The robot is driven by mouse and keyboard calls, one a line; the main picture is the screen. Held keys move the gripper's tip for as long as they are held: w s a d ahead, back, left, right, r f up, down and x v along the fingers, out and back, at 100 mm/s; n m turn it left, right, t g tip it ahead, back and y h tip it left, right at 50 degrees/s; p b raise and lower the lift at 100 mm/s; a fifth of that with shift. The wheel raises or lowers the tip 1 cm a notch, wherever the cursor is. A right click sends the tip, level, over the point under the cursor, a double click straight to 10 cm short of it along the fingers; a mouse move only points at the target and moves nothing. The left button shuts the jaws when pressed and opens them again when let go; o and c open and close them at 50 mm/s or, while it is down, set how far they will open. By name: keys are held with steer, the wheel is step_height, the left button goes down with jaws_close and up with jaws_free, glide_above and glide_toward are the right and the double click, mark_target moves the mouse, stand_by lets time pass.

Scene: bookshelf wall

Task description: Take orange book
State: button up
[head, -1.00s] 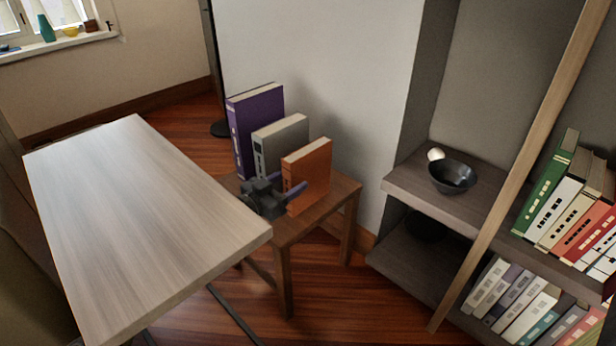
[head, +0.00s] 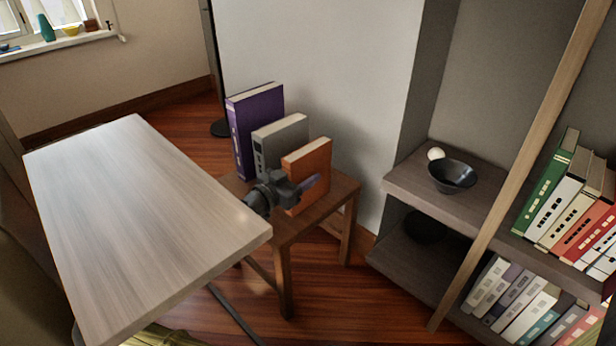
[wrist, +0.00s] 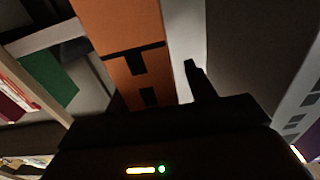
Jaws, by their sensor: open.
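The orange book (head: 310,165) stands upright on a small wooden stool (head: 345,190), the front-right one of three books. My gripper (head: 302,186) is at the lower front of its spine, open, with one finger showing beside the book. In the wrist view the orange book's spine (wrist: 120,45) with dark marks fills the upper left. One dark finger (wrist: 195,78) shows just right of the spine. The other finger is hidden. I see nothing held, and contact with the book cannot be told.
A grey book (head: 283,140) and a taller purple book (head: 255,120) stand behind the orange one. A light wooden table (head: 130,210) is close on the left. A shelf (head: 440,205) with a dark bowl (head: 452,175) and several books is on the right.

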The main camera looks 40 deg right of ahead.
mark_target(301, 163)
jaws_close()
steer(key=shift+r, duration=0.1)
steer(key=shift+r+p, duration=0.35)
steer(key=shift+r, duration=0.05)
step_height(301, 163, up, 3)
steer(key=shift+f+p, duration=0.2)
steer(key=shift+p, duration=0.85)
steer(key=s+a+b, duration=0.1)
steer(key=a+b, duration=0.1)
steer(key=a, duration=1.6)
steer(key=shift+s, duration=0.2)
